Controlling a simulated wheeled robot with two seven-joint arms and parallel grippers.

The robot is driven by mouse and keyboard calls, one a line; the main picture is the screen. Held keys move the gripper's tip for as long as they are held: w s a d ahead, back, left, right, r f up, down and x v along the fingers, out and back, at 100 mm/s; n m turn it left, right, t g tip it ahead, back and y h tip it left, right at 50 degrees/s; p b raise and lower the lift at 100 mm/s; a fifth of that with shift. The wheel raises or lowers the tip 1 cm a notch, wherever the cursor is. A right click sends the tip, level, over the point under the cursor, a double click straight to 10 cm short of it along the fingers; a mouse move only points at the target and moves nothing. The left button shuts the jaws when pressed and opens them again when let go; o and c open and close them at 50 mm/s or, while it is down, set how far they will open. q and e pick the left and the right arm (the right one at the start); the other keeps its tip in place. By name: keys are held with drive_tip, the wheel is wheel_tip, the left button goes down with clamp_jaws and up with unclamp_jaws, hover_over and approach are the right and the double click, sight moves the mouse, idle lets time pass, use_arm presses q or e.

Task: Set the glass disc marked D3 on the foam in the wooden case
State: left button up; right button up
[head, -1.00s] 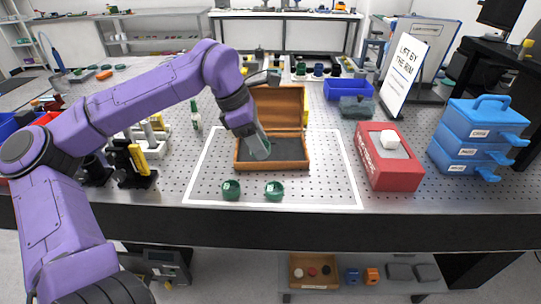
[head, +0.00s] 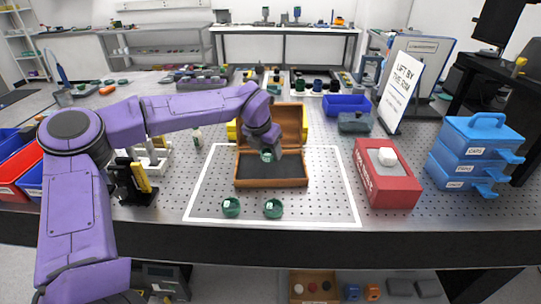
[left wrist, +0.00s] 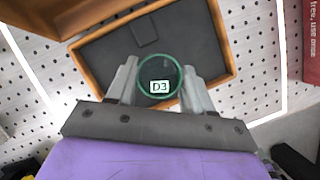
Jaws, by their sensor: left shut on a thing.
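My left gripper (head: 266,150) is shut on the green-rimmed glass disc D3 (head: 266,156). In the left wrist view the disc (left wrist: 160,66) sits between the two fingers (left wrist: 158,85), its D3 label facing the camera. The wooden case (head: 271,184) stands open on the bench, lid raised at the back. Dark grey foam (head: 285,170) lines its base and also fills the case in the left wrist view (left wrist: 110,55). The disc appears over the back part of the foam; the exact gap is hard to tell. My right gripper is out of view.
Two more green-rimmed discs stand in front of the case, at left (head: 231,207) and right (head: 273,208), inside a white outline. A red wipes box (head: 389,180) and blue stacked boxes (head: 470,155) are at the right. Bare perforated bench surrounds the case.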

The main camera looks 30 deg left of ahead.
sight(268, 153)
use_arm(q)
drive_tip(key=x, duration=0.3)
drive_tip(key=shift+s+f, duration=0.15)
drive_tip(key=shift+f, duration=0.6)
drive_tip(key=shift+f, duration=0.2)
drive_tip(key=o, duration=1)
drive_tip(key=shift+r, duration=0.1)
drive_tip(key=shift+o, duration=0.2)
drive_tip(key=shift+r+p, duration=0.3)
drive_tip(key=shift+p, duration=0.05)
drive_tip(key=b+v, duration=0.1)
drive_tip(key=v, duration=1)
drive_tip(key=shift+r+b, duration=0.3)
drive_tip(key=shift+b, duration=0.05)
